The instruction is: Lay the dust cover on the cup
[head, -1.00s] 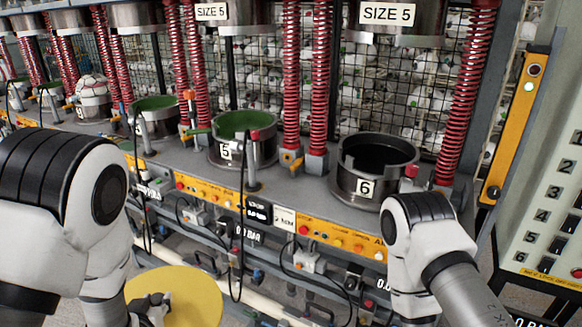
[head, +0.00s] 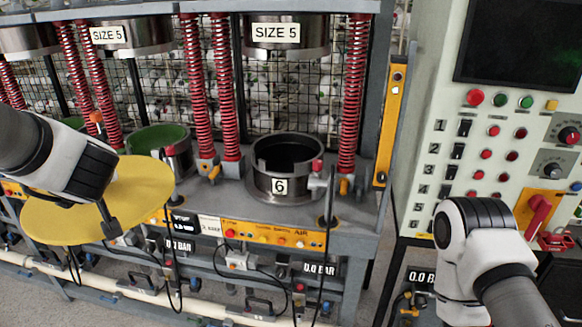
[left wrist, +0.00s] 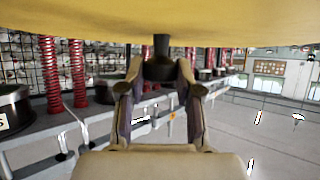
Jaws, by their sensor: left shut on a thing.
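The dust cover (head: 150,185) is a flat yellow disc, held slightly tilted at the left of the head view. It spans the top of the left wrist view (left wrist: 70,25). My left gripper (left wrist: 158,78) is shut on the cover's dark knob (left wrist: 158,60); in the head view my arm hides part of the disc. The cup labelled 6 (head: 258,182) stands upright on the press bench, open-topped and dark inside, right of the cover and apart from it. My right arm is at the lower right; its gripper is out of frame.
A cup with green inside (head: 178,150) stands behind the cover. Red springs (head: 354,95) flank cup 6, and a press head labelled SIZE 5 (head: 312,40) hangs above it. Hoses and valves line the front. A control panel (head: 430,190) stands at the right.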

